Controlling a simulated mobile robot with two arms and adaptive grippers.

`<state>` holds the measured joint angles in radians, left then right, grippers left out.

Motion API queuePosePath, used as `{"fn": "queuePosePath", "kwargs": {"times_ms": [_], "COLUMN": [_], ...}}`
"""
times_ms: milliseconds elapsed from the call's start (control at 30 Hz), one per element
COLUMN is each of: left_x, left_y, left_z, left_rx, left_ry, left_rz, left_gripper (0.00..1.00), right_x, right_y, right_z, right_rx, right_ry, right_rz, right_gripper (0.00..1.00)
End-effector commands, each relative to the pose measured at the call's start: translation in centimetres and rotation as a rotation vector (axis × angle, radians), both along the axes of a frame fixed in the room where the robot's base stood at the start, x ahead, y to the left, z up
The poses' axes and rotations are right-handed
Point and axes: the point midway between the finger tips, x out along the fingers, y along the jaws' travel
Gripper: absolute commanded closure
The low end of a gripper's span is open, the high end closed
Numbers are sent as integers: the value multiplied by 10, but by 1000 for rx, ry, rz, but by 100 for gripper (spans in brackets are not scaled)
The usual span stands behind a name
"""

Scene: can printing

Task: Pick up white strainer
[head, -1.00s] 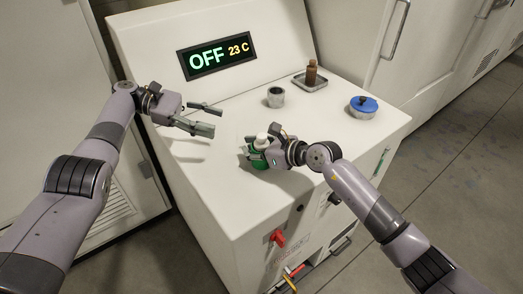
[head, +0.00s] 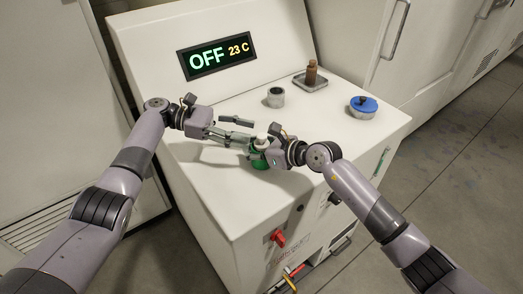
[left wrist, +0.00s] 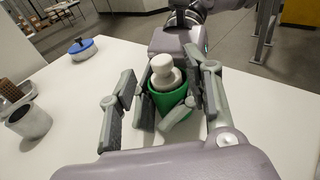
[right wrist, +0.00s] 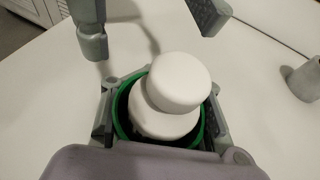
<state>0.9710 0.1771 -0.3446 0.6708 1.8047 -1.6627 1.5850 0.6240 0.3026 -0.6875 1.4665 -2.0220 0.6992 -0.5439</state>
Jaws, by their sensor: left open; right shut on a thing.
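The white strainer (right wrist: 170,95) sits upright inside a green cup (right wrist: 124,127), with its white knob on top. In the head view the strainer (head: 261,138) and the green cup (head: 259,163) are over the front middle of the machine top. My right gripper (head: 258,155) is shut on the green cup. My left gripper (head: 243,130) is open, its fingers just beside the strainer. In the left wrist view the strainer (left wrist: 164,72) shows between the left fingers, apart from them as far as I can tell.
On the white machine top (head: 215,180) stand a grey cup (head: 275,97), a brown bottle on a tray (head: 311,73) and a blue-lidded container (head: 363,106) further back and right. A display reading OFF 23 C (head: 216,56) is on the sloped panel behind.

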Motion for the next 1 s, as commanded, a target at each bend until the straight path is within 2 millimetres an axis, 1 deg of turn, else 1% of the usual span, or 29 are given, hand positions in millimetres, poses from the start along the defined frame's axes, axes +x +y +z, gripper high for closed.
{"fn": "queuePosePath", "kwargs": {"times_ms": [33, 100, 200, 300, 467, 1000], "left_x": [-3, -4, -5, -6, -6, -5], "left_y": [-8, -17, -26, -30, -29, -29], "left_z": [-4, -5, -7, -7, -7, -7], "left_rx": [-1, 0, 0, 0, 0, 1], "left_ry": [0, -1, -2, -1, 0, -2], "left_rz": [-2, -2, -1, 0, 1, 3], "left_gripper": [54, 54, 54, 54, 54, 90], "right_x": [0, 0, 0, 0, 0, 0], "right_y": [0, 0, 0, 0, 0, 1], "right_z": [1, 1, 1, 1, 1, 1], "right_rx": [1, 1, 1, 1, 1, 1], "right_ry": [-1, -1, -1, -1, -1, 0], "right_rz": [0, 0, 0, 0, 0, 1], "right_gripper": [96, 96, 96, 96, 96, 96]}}
